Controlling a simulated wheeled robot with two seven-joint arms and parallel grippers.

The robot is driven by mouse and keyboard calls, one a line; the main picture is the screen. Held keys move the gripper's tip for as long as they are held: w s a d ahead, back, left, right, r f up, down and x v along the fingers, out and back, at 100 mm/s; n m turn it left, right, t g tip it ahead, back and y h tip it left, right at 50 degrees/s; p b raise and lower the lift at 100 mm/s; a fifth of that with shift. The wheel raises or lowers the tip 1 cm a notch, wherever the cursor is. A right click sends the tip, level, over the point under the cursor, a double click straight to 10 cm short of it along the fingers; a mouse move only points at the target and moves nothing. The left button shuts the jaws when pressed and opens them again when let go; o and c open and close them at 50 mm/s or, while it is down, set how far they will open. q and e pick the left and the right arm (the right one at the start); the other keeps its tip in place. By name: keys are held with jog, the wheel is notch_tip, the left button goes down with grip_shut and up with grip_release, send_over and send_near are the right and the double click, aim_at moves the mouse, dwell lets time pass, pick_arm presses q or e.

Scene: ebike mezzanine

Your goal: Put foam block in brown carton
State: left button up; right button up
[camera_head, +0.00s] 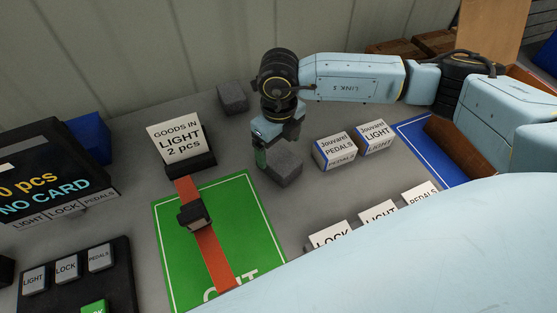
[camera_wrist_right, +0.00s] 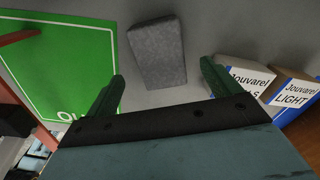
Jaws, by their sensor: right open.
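A dark grey foam block (camera_head: 285,167) lies on the grey table right of the green mat; it also shows in the right wrist view (camera_wrist_right: 157,52). A second grey block (camera_head: 232,97) sits farther back near the wall. My right gripper (camera_head: 275,148) points down at the near block. In the right wrist view its green fingers (camera_wrist_right: 162,72) are apart, with the block ahead between them and not gripped. A brown carton (camera_head: 455,148) stands on a blue mat at the right, largely hidden by my right arm. My left gripper is not in view.
White Jouvarel boxes, PEDALS (camera_head: 335,150) and LIGHT (camera_head: 375,137), stand right of the near block. A green mat (camera_head: 170,235) bears a red strap (camera_head: 213,255) with a dark item. A GOODS IN sign (camera_head: 178,140) stands behind it. More labelled boxes line the front.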

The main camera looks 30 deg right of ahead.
aim_at(279, 158)
notch_tip(279, 158, down, 6)
jog(key=shift+f+p, duration=0.25)
jog(key=shift+p, duration=0.05)
jog(key=shift+r, duration=0.1)
jog(key=c, duration=1.1)
